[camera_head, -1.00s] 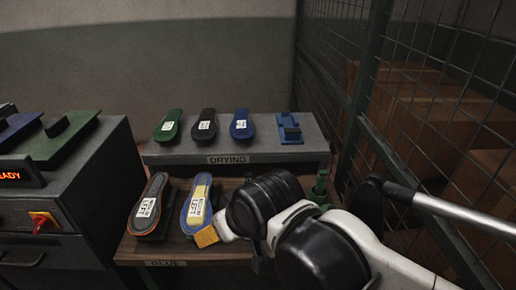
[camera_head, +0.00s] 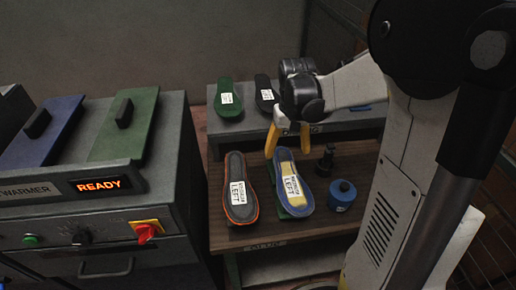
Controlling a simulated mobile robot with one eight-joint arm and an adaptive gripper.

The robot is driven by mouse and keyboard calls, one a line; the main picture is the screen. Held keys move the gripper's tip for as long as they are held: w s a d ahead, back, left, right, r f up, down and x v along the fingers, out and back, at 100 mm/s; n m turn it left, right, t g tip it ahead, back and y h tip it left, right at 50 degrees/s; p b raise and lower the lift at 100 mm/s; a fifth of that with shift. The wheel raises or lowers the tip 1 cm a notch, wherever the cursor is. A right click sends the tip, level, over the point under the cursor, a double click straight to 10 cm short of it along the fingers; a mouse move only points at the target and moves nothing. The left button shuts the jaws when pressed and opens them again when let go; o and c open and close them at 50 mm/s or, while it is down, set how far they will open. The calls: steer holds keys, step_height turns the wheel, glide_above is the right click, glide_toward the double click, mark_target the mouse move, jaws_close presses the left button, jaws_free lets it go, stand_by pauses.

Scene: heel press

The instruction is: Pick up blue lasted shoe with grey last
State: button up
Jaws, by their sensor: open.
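A blue-rimmed shoe (camera_head: 304,205) with a cream-yellow middle and a white LEFT label lies on the wooden bench. No grey last can be made out on it. My gripper (camera_head: 288,153) is open and empty, its yellow fingers pointing down at the shoe's far end. I cannot tell whether they touch it. Left of it lies a dark shoe (camera_head: 238,211) with an orange-red rim and a LEFT label. On the shelf behind are a green sole (camera_head: 226,88) and a black sole (camera_head: 263,82).
A blue pot (camera_head: 342,197) and a dark bottle (camera_head: 327,160) stand right of the blue-rimmed shoe. The warmer (camera_head: 150,215) with its READY display stands at the left. The bench's front edge (camera_head: 262,245) is clear.

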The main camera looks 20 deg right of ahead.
mark_target(287, 169)
steer(key=f, duration=0.1)
steer(key=f+b, duration=0.1)
steer(key=f, duration=0.1)
steer(key=f+b, duration=0.1)
steer(key=f, duration=0.1)
steer(key=shift+s+d+f, duration=0.1)
steer(key=shift+d+f, duration=0.05)
steer(key=shift+d, duration=0.15)
steer(key=f+b, duration=0.1)
steer(key=f, duration=0.2)
steer(key=f+b, duration=0.1)
steer(key=f, duration=0.1)
steer(key=shift+s+f+b, duration=0.2)
steer(key=shift+f+b, duration=0.1)
steer(key=shift+f, duration=0.1)
steer(key=shift+r, duration=0.1)
steer(key=c, duration=1.5)
